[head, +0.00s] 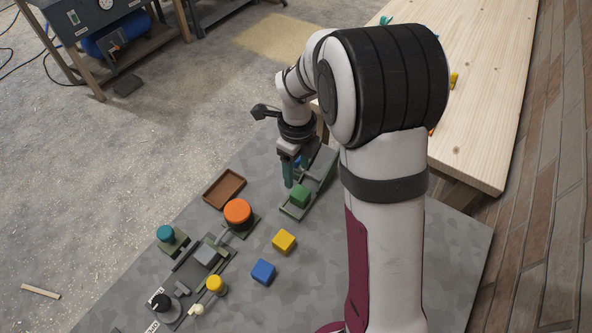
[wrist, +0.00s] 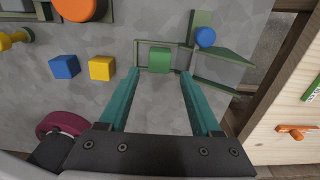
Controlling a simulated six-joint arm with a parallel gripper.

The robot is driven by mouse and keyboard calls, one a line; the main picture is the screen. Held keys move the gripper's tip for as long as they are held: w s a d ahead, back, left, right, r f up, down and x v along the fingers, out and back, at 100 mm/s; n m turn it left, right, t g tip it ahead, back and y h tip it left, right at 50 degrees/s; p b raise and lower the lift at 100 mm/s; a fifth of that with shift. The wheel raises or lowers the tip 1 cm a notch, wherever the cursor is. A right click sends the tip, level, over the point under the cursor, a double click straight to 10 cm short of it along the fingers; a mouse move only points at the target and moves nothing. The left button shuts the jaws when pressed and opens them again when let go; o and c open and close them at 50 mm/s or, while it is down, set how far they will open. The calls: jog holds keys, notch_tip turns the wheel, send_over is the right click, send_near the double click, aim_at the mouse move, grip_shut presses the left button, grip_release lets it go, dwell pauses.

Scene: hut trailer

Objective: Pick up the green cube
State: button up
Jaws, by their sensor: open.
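The green cube (head: 300,195) sits in a low green-rimmed holder (head: 318,190) on the grey-patterned table. In the wrist view the green cube (wrist: 159,60) is centred just beyond my gripper's (wrist: 160,74) fingertips, with the holder's rim (wrist: 142,44) around its left and top. My gripper (head: 295,172) has teal fingers, is spread open and holds nothing. In the head view it points down beside the cube, on its upper-left side. How high the fingertips are over the table I cannot tell.
A yellow cube (head: 284,241), a blue cube (head: 263,271), an orange round knob (head: 237,211) and a brown tray (head: 224,188) are nearby. A wooden bench (head: 478,110) stands at the right.

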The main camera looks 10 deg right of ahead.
aim_at(300, 193)
jog(key=f, duration=0.9)
jog(key=shift+s+d+f, duration=0.2)
jog(key=shift+s+d, duration=0.15)
grip_shut()
